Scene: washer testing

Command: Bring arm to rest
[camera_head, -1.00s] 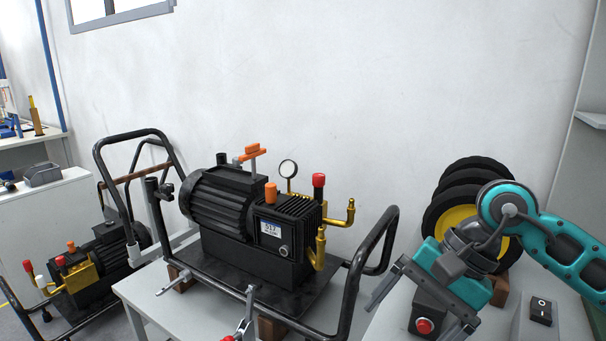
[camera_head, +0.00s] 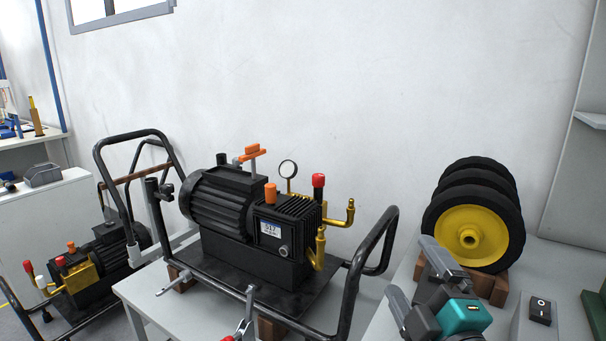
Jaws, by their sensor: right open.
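My right gripper (camera_head: 416,278) is at the lower right of the head view, in front of the wheels. Its two grey fingers are apart with nothing between them. Only the gripper and a bit of its teal body show; the rest of the arm is out of the picture. My left gripper does not show.
A black pump (camera_head: 262,225) with brass pipes stands in a tube frame on a grey table (camera_head: 142,300). Black wheels with a yellow hub (camera_head: 452,226) stand at the right, near a switch box (camera_head: 540,311). A second pump (camera_head: 98,262) is at the left.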

